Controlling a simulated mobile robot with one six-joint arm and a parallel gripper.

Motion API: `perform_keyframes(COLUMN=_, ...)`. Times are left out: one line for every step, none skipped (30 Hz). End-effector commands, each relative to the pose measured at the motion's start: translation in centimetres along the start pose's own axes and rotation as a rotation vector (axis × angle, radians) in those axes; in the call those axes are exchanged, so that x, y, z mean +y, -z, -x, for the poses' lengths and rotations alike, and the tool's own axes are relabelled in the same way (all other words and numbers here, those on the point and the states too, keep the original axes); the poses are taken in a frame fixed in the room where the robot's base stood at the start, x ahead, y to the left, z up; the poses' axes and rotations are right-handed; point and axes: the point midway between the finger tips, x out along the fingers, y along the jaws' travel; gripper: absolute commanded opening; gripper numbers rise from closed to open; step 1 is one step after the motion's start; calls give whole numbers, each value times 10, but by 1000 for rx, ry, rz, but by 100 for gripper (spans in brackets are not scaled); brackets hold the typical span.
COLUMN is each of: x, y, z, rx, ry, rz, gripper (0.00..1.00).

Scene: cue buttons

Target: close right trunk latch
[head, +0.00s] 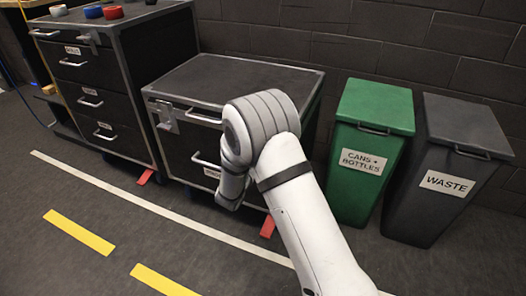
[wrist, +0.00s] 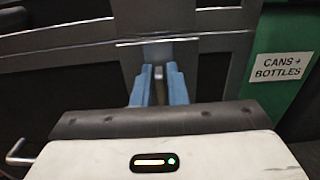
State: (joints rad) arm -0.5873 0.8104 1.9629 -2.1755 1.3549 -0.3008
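The trunk (head: 240,78) is a low black case with metal edges, standing on the floor in the middle of the head view, its lid down. Its left latch (head: 167,117) is a grey metal piece on the front. The right latch is hidden behind my arm in the head view. In the wrist view, a grey latch part (wrist: 158,52) sits at the metal rim (wrist: 215,40), straight ahead of my gripper. My gripper (wrist: 159,75) has two blue fingers a little apart, on either side of the latch part. Whether they touch it is unclear. My gripper's fingers are hidden in the head view.
A green cans and bottles bin (head: 372,150) stands close right of the trunk, with a dark waste bin (head: 450,165) beyond it. A black drawer cabinet (head: 95,90) stands to the left, with coloured buttons (head: 113,12) on top. The floor in front is clear.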

Motion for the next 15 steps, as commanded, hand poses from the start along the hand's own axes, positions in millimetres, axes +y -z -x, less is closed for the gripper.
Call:
perform_keyframes(x=0, y=0, z=0, rx=0, ry=0, rz=0, gripper=9)
perform_keyframes(x=0, y=0, z=0, rx=0, ry=0, rz=0, gripper=6)
perform_keyframes(x=0, y=0, z=0, rx=0, ry=1, rz=0, gripper=3)
perform_keyframes(x=0, y=0, z=0, rx=0, ry=1, rz=0, gripper=0)
perform_keyframes(x=0, y=0, z=0, rx=0, ry=1, rz=0, gripper=0)
perform_keyframes(x=0, y=0, z=0, rx=0, ry=1, rz=0, gripper=0)
perform_keyframes(x=-1, y=0, z=0, rx=0, ry=1, rz=0, gripper=0)
perform_keyframes(x=-1, y=0, z=0, rx=0, ry=2, rz=0, gripper=0)
perform_keyframes(x=-1, y=0, z=0, rx=0, ry=2, rz=0, gripper=0)
perform_keyframes(x=-1, y=0, z=0, rx=0, ry=2, rz=0, gripper=0)
perform_keyframes(x=-12, y=0, z=-5, rx=1, ry=6, rz=2, gripper=0)
perform_keyframes(x=-8, y=0, z=-3, rx=1, ry=5, rz=2, gripper=0)
perform_keyframes(x=-6, y=0, z=-2, rx=1, ry=5, rz=3, gripper=0)
perform_keyframes(x=-6, y=0, z=-2, rx=1, ry=7, rz=5, gripper=0)
perform_keyframes(x=-5, y=0, z=-1, rx=1, ry=8, rz=9, gripper=0)
